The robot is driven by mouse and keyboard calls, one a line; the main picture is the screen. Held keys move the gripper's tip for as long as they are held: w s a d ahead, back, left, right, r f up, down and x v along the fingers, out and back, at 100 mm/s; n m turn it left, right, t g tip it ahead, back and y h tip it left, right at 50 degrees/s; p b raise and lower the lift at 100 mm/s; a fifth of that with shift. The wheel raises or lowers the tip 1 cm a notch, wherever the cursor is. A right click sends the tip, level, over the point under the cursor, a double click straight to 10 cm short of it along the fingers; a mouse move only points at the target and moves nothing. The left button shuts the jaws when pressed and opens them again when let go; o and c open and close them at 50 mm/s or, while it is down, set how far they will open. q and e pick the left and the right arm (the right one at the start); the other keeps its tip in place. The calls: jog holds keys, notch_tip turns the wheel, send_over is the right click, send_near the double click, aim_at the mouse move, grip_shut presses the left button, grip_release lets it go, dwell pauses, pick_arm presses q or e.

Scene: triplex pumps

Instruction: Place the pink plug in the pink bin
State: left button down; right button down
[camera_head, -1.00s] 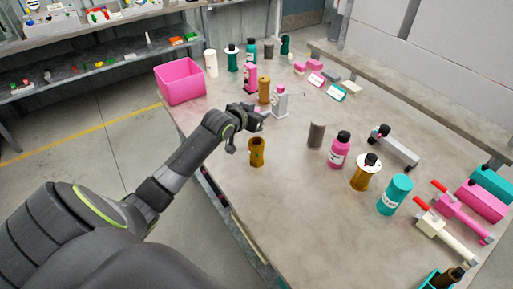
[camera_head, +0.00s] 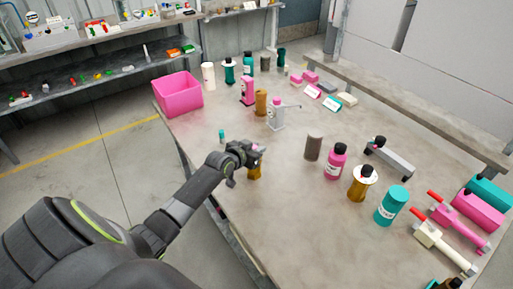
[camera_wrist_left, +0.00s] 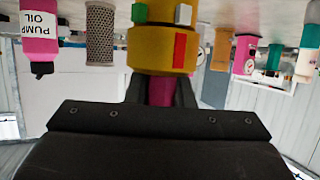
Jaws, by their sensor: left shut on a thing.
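My left gripper (camera_head: 260,150) is over the ochre pump body (camera_head: 254,172) near the table's left edge. In the left wrist view, its dark fingers are shut on the pink plug (camera_wrist_left: 161,91), which touches or sits in the end of the ochre body (camera_wrist_left: 162,48). I cannot tell how deep it sits. In the head view the gripper hides the plug. The pink bin (camera_head: 181,101) stands open at the table's far left corner, apart from the gripper. My right gripper is not in view.
A small teal piece (camera_head: 221,135) stands between the gripper and bin. A grey pump (camera_head: 276,118), an ochre cylinder (camera_head: 261,102) and a pink pump (camera_head: 247,91) stand behind the gripper. Bottles and a dark cylinder (camera_head: 313,147) stand to the right. The front-middle tabletop is clear.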

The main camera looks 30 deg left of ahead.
pick_arm(q)
jog(key=shift+f, duration=0.2)
jog(key=c, duration=1.3)
grip_release()
jog(key=shift+o, duration=0.2)
